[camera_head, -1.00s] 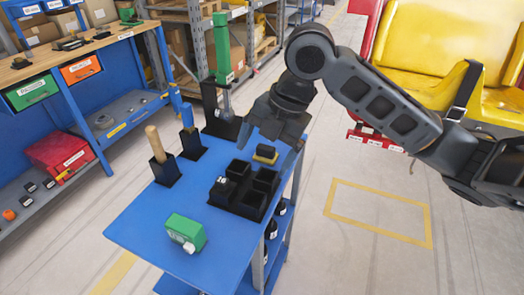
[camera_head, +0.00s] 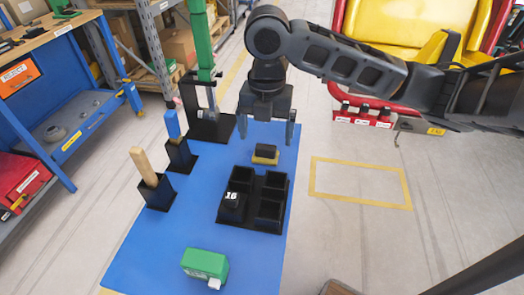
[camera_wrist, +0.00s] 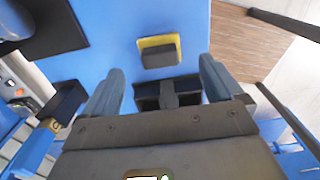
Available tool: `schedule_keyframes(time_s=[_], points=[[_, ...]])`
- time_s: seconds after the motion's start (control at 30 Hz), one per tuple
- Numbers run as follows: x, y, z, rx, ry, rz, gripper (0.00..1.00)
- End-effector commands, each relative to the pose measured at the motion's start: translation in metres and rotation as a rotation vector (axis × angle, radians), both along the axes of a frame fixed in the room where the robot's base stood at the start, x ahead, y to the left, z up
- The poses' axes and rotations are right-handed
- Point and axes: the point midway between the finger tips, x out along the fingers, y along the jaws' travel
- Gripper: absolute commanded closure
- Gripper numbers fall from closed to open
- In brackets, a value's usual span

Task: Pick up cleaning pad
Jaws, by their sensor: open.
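The cleaning pad (camera_head: 265,154) is a small block with a dark top and a yellow base. It lies on the blue cart top (camera_head: 150,240), behind the black tray. In the wrist view the cleaning pad (camera_wrist: 158,52) lies beyond the fingertips, roughly centred between them. My gripper (camera_head: 266,138) points down above the pad with its fingers apart. In the wrist view my gripper (camera_wrist: 160,75) is open and empty, and nothing touches the fingers.
A black compartment tray (camera_head: 232,221) holds a small black item in one compartment. Holders with a wooden handle (camera_head: 146,168) and a blue handle (camera_head: 172,126) stand left. A tall green-handled tool (camera_head: 202,45) stands behind. A green box (camera_head: 205,264) sits at the front.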

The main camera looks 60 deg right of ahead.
Motion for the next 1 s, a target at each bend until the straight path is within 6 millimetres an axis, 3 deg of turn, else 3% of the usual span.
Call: schedule_keyframes(time_s=[0.4,0.67,1.0], points=[[0.0,0.001,-0.05,0.002,0.001,0.0,0.06],[0.0,0.0,-0.053,0.0,-0.001,0.0,0.06],[0.0,0.0,-0.053,0.0,-0.001,0.0,0.37]])
